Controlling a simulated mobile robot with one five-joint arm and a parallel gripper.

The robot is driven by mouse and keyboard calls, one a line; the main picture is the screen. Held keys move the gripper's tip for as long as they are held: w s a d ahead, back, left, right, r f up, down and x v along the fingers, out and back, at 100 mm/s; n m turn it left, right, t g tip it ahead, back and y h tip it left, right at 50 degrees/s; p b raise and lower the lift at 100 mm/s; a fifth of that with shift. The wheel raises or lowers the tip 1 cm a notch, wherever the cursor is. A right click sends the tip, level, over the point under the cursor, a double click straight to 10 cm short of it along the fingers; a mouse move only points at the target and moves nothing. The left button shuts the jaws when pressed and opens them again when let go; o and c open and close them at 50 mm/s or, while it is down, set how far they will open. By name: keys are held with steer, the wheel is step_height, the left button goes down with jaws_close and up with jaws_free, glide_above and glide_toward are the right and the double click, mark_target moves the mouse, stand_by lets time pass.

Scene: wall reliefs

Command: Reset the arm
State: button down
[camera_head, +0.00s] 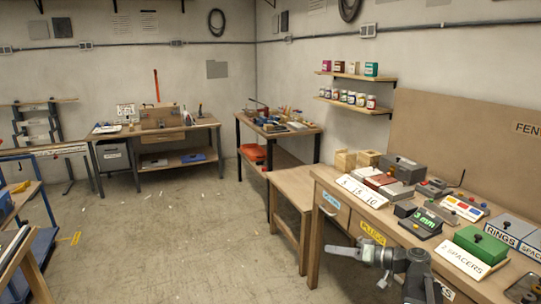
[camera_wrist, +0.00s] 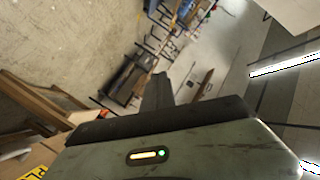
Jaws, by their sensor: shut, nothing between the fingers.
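My gripper (camera_head: 332,250) is in the lower middle of the head view, beside the front of the right workbench. It points left, and the dark arm behind it enters from the bottom edge. The fingers are together and hold nothing. In the wrist view my gripper (camera_wrist: 163,80) shows as a dark narrow shape beyond the grey housing, with open room ahead of it. The room appears tilted in that view.
The right workbench (camera_head: 335,178) holds boxes, a green block (camera_head: 480,246) and a "3 mm" device (camera_head: 421,223). A "PLUGS" drawer (camera_head: 373,233) is close to my gripper. Wall shelves (camera_head: 352,104) hang above. The floor (camera_head: 190,235) at centre left is clear.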

steer(key=s+a+f+n+g+h, duration=0.1)
steer(key=s+a+f+g+h, duration=0.3)
steer(key=a+f, duration=0.45)
steer(key=s+a+f+n+g+h, duration=0.1)
steer(key=s+a+f+g+h, duration=0.3)
steer(key=a+f, duration=0.4)
steer(key=s+d+f+m+h, duration=0.1)
steer(key=s+d+m+h, duration=0.15)
steer(key=d, duration=0.25)
steer(key=s+d+f+m+h, duration=0.2)
steer(key=d+h, duration=0.1)
steer(key=d, duration=0.2)
step_height(320, 180, up, 14)
steer(key=p, duration=1.3)
steer(key=shift+w+d+g, duration=0.15)
steer(key=shift+w+g, duration=0.05)
steer(key=shift+g, duration=0.1)
